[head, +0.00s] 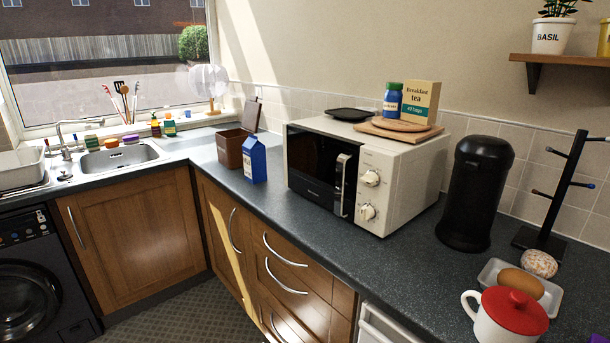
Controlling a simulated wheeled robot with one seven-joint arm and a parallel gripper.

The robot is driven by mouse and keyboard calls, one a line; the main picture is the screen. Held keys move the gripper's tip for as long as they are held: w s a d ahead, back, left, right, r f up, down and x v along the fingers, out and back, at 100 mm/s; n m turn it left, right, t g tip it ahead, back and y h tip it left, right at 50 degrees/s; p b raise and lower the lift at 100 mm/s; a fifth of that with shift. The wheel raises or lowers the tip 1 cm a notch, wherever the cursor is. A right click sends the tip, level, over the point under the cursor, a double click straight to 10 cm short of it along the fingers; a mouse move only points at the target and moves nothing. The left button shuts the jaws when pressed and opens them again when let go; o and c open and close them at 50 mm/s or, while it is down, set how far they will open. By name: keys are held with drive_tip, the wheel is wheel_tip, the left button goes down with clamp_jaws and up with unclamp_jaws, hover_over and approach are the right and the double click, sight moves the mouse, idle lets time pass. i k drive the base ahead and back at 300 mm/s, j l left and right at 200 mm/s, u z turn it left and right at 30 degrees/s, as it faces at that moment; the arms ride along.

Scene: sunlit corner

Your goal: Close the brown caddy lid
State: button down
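The brown caddy (230,148) stands on the dark counter near the corner, left of the microwave. Its lid (251,116) is open and stands upright at the caddy's back right. A blue and white carton (254,160) stands just in front and to the right of the caddy and hides part of its side. The inside of the caddy is mostly hidden. My gripper and arm are not in the head view.
The microwave (400,185) stands right of the carton, with boards, a jar and a tea box on top. The sink (120,157) is at the left. A black bin (474,195), mug tree (557,195) and red-lidded pot (508,318) stand at the right. The counter before the microwave is clear.

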sight(253, 109)
drive_tip(key=i+j, duration=0.35)
drive_tip(key=j, duration=0.15)
drive_tip(key=i+j, duration=0.3)
drive_tip(key=j, duration=0.2)
drive_tip(key=i+j, duration=0.35)
drive_tip(key=j, duration=0.15)
drive_tip(key=i+j, duration=0.3)
drive_tip(key=j, duration=0.2)
